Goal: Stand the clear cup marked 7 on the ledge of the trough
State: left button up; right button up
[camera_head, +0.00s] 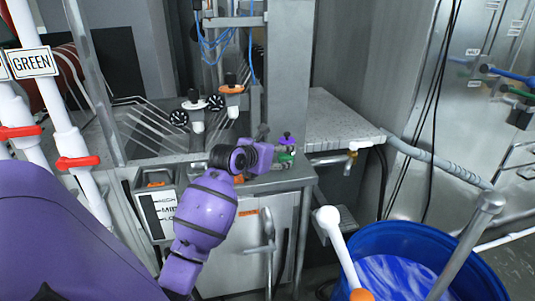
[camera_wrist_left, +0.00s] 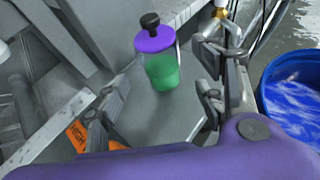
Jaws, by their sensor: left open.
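A clear cup with green contents, a purple lid and a black knob (camera_wrist_left: 160,70) stands upright on a grey metal surface in the left wrist view. It also shows small beyond my gripper in the head view (camera_head: 287,149). I can read no number on it. My left gripper (camera_head: 267,143) is open just left of the cup in the head view. In the left wrist view its fingers (camera_wrist_left: 162,82) are spread, with the cup beyond and between them; no contact shows. The metal trough (camera_head: 150,158) with slanted rods lies behind my left arm. My right gripper is out of view.
A blue barrel (camera_head: 475,262) of blue liquid stands at lower right, with a white round-ended rod (camera_head: 338,235) at its left. A metal counter (camera_head: 340,118) with a brass tap (camera_head: 352,150) lies behind. White pipes with red clamps (camera_head: 75,163) stand at left.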

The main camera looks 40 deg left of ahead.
pick_arm(q)
jog(key=v, duration=0.6)
jog(key=shift+s+r, duration=0.2)
jog(key=shift+s, duration=0.2)
jog(key=s+d+f+m+g, duration=0.3)
jog(key=s+d+f+m, duration=0.2)
jog(key=s+f+m, duration=0.5)
jog(key=s+d+f+m+g, duration=0.3)
jog(key=s+d+f+m, duration=0.2)
jog(key=s+f+m, duration=0.5)
jog(key=s+d+f+m+g, duration=0.2)
jog(key=s+d+f+m, duration=0.1)
jog(key=s+m, duration=0.35)
jog(key=s+d+f+m+g, duration=0.1)
jog(key=s+d+f+m, duration=0.1)
jog(key=s+d+m, duration=0.4)
jog(key=s+d+f+m+g, duration=0.1)
jog(key=s+f+m+g, duration=0.15)
jog(key=s+m, duration=0.4)
jog(key=w+d+f+t, duration=0.2)
jog(key=w+f+t, duration=0.1)
jog(key=f, duration=0.3)
jog(key=w+d+f+n+t+h, duration=0.1)
jog(key=w+d+f+t, duration=0.1)
jog(key=f, duration=0.4)
jog(key=shift+w+d+f+n+t+h, duration=0.3)
jog(key=shift+w+d+f+t, duration=0.1)
jog(key=shift+t, duration=0.45)
